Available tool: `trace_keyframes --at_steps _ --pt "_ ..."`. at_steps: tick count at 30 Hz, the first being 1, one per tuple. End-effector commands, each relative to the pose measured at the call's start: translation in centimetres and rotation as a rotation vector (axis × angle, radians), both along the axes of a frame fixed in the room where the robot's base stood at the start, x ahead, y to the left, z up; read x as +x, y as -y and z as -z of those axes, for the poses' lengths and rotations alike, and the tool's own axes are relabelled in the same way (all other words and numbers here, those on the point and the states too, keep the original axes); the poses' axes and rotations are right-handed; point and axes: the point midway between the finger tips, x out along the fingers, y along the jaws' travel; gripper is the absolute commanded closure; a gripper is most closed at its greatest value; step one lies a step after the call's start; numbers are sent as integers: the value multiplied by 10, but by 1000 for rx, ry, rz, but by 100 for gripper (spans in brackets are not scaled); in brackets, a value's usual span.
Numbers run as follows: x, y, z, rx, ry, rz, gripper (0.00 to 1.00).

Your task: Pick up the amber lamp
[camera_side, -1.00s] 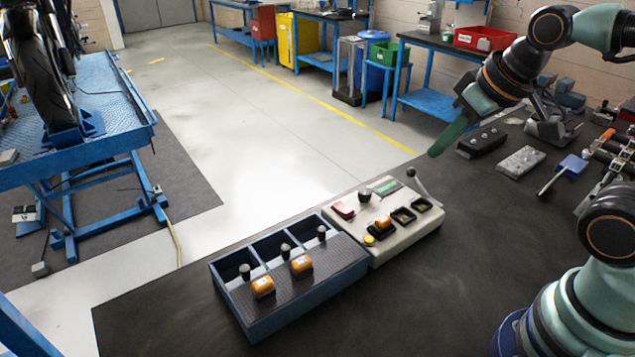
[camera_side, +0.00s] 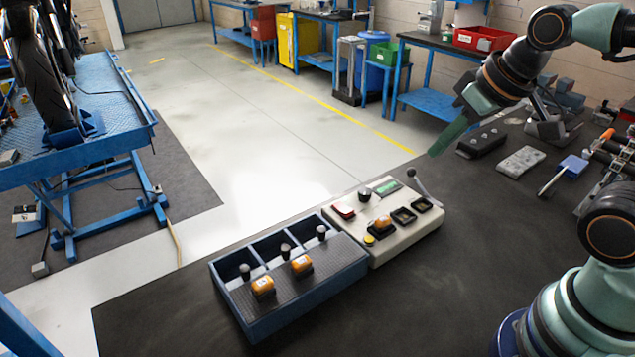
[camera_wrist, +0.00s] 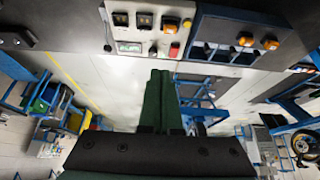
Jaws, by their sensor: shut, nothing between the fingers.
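Three amber lamps show. One amber lamp (camera_side: 383,223) sits in the left socket of the cream control panel (camera_side: 405,240). Two more, a left amber lamp (camera_side: 262,287) and a right amber lamp (camera_side: 302,265), stand on the ribbed front strip of the blue tray (camera_side: 310,297). My gripper (camera_side: 434,152) is shut and empty, high above the bench behind the panel and apart from every lamp. In the wrist view its green fingers (camera_wrist: 160,76) lie together, with the panel lamp (camera_wrist: 169,23) and the tray lamps (camera_wrist: 246,39) (camera_wrist: 270,43) beyond them.
The panel has two empty black sockets (camera_side: 404,215) (camera_side: 422,204), a yellow button (camera_side: 369,240), a red switch (camera_side: 343,210), a black knob (camera_side: 365,195) and a lever (camera_side: 421,184). Black knobs stand near the tray lamps.

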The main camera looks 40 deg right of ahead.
Motion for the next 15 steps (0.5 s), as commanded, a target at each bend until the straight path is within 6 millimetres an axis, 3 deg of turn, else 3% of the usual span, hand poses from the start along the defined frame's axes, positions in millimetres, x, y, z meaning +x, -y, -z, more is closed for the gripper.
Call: trace_keyframes --at_steps 4,5,9,10,15 --pt "0 0 0 0 0 0 100" --pt "0 0 0 0 0 0 92" --pt "0 0 0 0 0 0 39" --pt "0 0 0 0 0 0 35" --pt "0 0 0 0 0 0 35"
